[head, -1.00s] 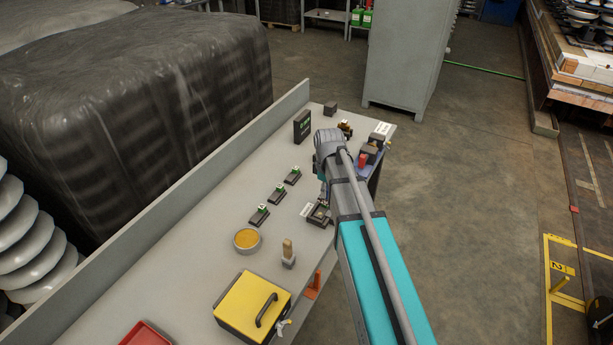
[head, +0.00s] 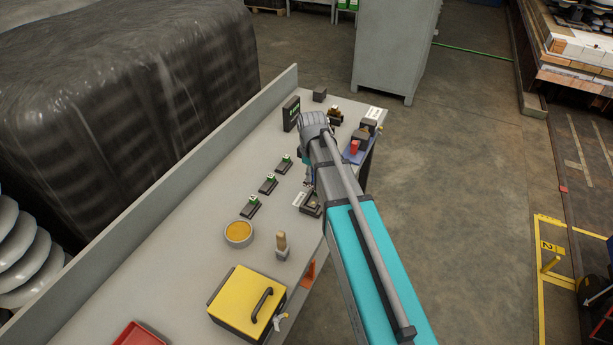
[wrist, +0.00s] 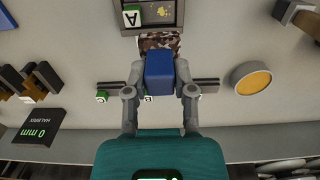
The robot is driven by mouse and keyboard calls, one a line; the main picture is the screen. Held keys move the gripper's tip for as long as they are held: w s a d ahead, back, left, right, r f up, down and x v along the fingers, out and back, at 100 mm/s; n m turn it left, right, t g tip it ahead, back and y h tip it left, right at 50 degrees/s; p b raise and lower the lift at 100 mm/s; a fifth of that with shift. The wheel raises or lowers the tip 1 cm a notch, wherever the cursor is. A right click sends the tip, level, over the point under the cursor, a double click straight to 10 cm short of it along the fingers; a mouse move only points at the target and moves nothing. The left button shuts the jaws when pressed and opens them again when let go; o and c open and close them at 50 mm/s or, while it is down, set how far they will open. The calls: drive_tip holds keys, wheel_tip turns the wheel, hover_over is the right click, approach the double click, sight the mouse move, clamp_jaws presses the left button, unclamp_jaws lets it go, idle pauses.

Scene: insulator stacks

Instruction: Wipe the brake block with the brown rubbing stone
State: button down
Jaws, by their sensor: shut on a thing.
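In the wrist view my gripper (wrist: 162,76) is shut on a blue block-shaped piece (wrist: 160,72). A mottled brown and pale piece (wrist: 159,42) shows just beyond it, probably the stone face of the same held tool; I cannot tell whether they are joined. The mottled piece lies at the near edge of a dark framed fixture (wrist: 165,14), and contact cannot be told. A white cube marked A (wrist: 132,17) sits at the fixture's left edge. The fixture shows in the head view (head: 311,205), partly beside my arm, which hides most of my gripper. I cannot clearly identify the brake block.
Several green-topped dark holders (head: 268,184) line the grey bench. A bowl of orange material (head: 239,233), a wooden-handled tool (head: 282,247) and a yellow box (head: 248,306) stand nearer. A black display box (head: 291,113) is beyond. A red block (head: 354,147) stands at the right edge.

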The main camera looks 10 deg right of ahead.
drive_tip(key=shift+w+a+f, duration=0.3)
drive_tip(key=shift+a+f, duration=0.1)
drive_tip(key=shift+a, duration=0.05)
drive_tip(key=shift+r, duration=0.1)
